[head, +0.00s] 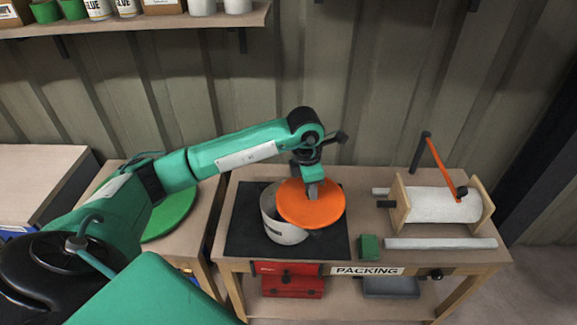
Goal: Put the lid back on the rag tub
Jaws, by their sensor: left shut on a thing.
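The orange round lid (310,211) is held by my left gripper (312,190), which is shut on it at the top, near its middle. The rag tub (284,234), a pale grey round tub, stands upright on a black mat (247,228). The lid hangs over the right part of the tub, offset to the right. The tub's left rim and part of its inside show. I cannot tell whether the lid touches the rim. My right gripper is not in view.
The mat lies on a wooden packing bench (365,229). A small green block (369,246), a pale bar (440,244) and a roll holder (440,205) with an orange arm stand to the right. A green disc (170,212) lies left. A shelf (140,24) hangs above.

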